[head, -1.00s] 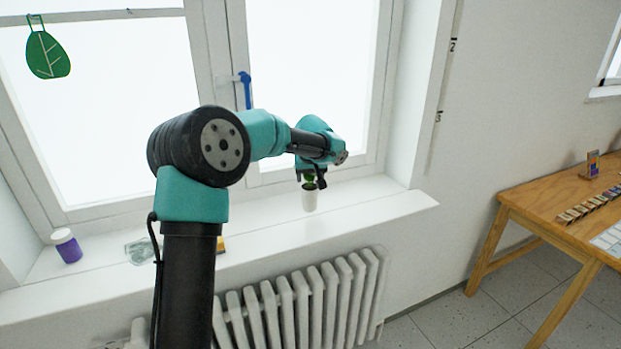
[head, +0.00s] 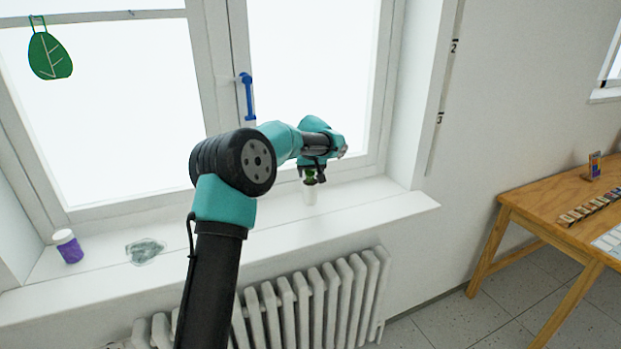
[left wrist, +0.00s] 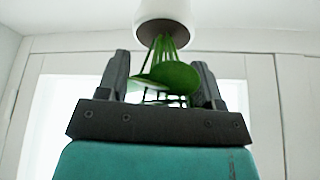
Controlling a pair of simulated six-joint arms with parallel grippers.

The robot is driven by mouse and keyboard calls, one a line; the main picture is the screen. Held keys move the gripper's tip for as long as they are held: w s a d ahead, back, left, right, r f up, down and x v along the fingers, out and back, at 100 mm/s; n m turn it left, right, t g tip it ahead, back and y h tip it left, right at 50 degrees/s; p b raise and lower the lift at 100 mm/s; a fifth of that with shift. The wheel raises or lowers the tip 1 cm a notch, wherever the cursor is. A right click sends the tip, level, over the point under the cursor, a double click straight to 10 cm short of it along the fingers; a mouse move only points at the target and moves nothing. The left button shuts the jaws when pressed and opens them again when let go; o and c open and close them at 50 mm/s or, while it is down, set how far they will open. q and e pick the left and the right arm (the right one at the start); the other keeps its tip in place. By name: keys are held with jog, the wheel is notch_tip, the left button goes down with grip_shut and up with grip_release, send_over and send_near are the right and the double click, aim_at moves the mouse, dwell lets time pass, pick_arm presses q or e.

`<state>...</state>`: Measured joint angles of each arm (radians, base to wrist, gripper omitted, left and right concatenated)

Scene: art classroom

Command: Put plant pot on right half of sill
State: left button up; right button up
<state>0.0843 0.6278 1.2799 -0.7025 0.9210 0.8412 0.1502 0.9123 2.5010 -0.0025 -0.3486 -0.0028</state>
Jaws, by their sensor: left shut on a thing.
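The plant pot (head: 310,194) is a small white pot with a green plant, seen at the right half of the white sill (head: 375,207). My left gripper (head: 313,174) is above the pot, shut on the plant pot around its green top. In the left wrist view, the white pot (left wrist: 165,14) shows at the top edge, with green leaves between the two fingers (left wrist: 162,85). The pot looks upright. I cannot tell whether its base touches the sill. My right gripper is not in view.
A white-capped purple jar (head: 69,246) and a flat grey-green glassy item (head: 145,250) are on the left half of the sill. The window with its blue handle (head: 247,92) is behind. A radiator (head: 300,300) is below. Bare sill lies right of the pot.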

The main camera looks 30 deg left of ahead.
pick_arm(q)
jog(key=shift+f, duration=1.3)
jog(key=o, duration=1.4)
jog(key=v, duration=1.2)
